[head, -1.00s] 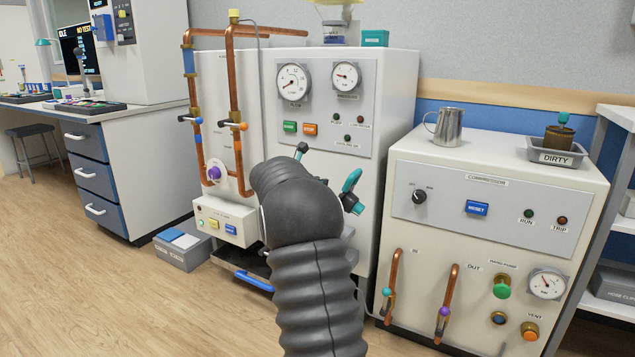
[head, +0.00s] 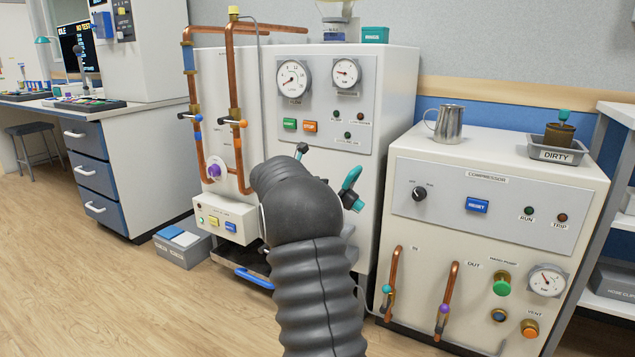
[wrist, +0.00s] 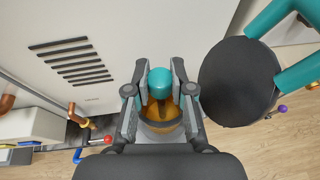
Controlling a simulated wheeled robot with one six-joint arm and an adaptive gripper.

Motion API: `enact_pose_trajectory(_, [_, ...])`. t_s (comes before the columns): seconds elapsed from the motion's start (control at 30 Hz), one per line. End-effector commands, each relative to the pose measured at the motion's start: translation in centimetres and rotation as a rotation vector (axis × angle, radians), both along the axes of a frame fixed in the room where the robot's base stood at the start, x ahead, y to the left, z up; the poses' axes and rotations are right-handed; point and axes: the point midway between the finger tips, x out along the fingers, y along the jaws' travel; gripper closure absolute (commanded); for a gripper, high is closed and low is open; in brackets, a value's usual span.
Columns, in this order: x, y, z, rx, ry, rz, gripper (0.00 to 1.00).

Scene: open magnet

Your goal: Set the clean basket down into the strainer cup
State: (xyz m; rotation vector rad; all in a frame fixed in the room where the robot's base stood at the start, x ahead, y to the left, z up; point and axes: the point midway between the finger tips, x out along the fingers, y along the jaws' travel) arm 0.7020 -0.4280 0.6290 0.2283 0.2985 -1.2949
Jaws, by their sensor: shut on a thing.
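The clean basket has a teal knob (wrist: 160,83). My gripper (wrist: 160,100) is shut on this knob in the wrist view. Below the knob, between my fingers, is a golden-orange rounded body (wrist: 161,122) with a grey rim. My fingers and wrist hide much of it, so I cannot tell the basket from the strainer cup there, or whether the basket is seated. In the head view my arm hides the gripper, the basket and the cup.
A dark round disc (wrist: 238,82) with teal bars stands close right of my gripper in the wrist view. A teal handle (head: 351,178) shows beside my arm. A used basket (head: 558,135) sits in the DIRTY tray (head: 557,155), near a metal jug (head: 447,124). Copper pipes (head: 236,105) stand left.

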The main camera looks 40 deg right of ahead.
Motion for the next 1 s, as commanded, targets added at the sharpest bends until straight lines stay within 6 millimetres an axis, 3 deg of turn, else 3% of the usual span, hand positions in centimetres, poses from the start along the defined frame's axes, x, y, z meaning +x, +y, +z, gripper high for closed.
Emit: enact_pose_trajectory(1.0, [0.0, 0.0, -2.1, 0.000, -0.001, 0.000, 1.00])
